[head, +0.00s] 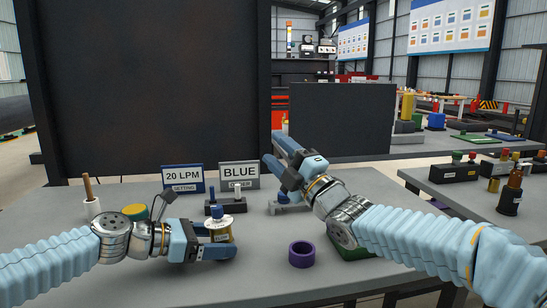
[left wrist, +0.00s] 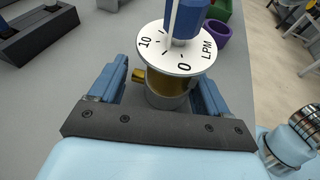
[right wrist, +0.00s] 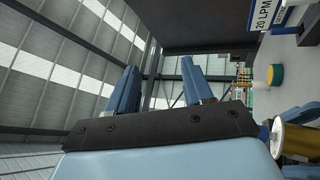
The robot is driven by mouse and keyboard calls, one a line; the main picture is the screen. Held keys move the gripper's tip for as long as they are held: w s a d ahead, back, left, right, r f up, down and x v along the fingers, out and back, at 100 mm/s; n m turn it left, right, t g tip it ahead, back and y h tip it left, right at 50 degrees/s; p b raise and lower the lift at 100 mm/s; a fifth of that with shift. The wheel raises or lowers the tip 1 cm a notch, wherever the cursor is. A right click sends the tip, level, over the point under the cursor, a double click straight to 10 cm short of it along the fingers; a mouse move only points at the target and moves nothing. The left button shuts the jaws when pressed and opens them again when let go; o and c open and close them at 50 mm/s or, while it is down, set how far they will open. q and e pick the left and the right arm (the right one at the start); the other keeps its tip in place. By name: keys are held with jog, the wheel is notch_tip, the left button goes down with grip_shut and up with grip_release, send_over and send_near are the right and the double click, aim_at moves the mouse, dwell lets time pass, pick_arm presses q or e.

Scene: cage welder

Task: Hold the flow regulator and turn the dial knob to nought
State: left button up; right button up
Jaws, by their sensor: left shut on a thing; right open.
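The flow regulator (head: 219,232) has a brass body, a white dial (left wrist: 160,58) and a blue dial knob (left wrist: 186,20). My left gripper (head: 226,240) is shut around the body, just above the table. In the left wrist view, the dial shows 10, 0 and LPM; a white line on the knob lies between 10 and 0, but its exact reading is unclear. Part of the regulator shows at the right edge of the right wrist view (right wrist: 298,142). My right gripper (head: 278,156) is open and empty, raised right of and beyond the regulator, away from the knob.
Signs reading 20 LPM (head: 183,177) and BLUE (head: 239,172) stand behind. A purple ring (head: 301,254) lies to the right on the grey table. A white cup with a stick (head: 92,206) and a green-and-yellow cylinder (head: 135,212) are left. A dark panel (head: 150,90) rises behind.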

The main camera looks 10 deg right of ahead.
notch_tip(320, 180, down, 5)
jog(key=w+a+m+g+h, duration=0.2)
jog(key=w+a+m+h, duration=0.1)
jog(key=m, duration=0.2)
jog(key=m+g+y, duration=0.1)
jog(key=m+g, duration=0.7)
jog(key=g, duration=0.1)
send_near(219, 206)
jog(key=shift+x, duration=5.25)
jog(key=shift+s+a, duration=0.1)
grip_shut()
